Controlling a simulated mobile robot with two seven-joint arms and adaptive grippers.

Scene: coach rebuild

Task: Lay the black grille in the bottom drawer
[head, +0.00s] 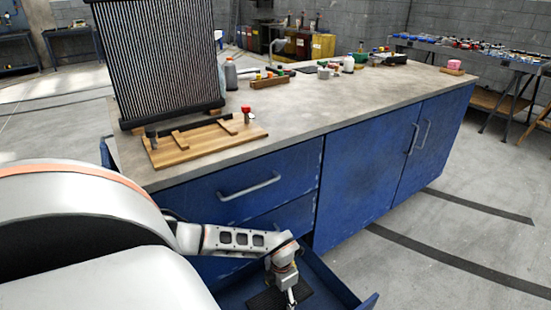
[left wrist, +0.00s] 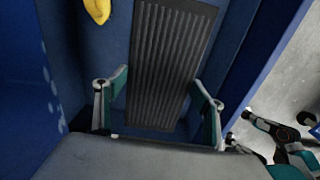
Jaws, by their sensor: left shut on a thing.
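The black ribbed grille (left wrist: 172,62) lies between the two fingers of my left gripper (left wrist: 160,105) in the left wrist view, which is shut on it across its width. In the head view the grille (head: 266,300) shows as a dark patch beneath my left gripper (head: 291,297), inside the pulled-out blue bottom drawer (head: 332,283). Whether it touches the drawer floor is unclear. The drawer's blue wall (left wrist: 45,75) also shows in the left wrist view. A gripper-like part with teal pads, apparently my right gripper (left wrist: 275,135), is partly visible outside the drawer.
A yellow object (left wrist: 97,9) lies in the drawer left of the grille. The closed upper drawer's handle (head: 249,187) is above. The worktop (head: 315,110) carries a large radiator (head: 158,55), a wooden board (head: 205,138) and bottles.

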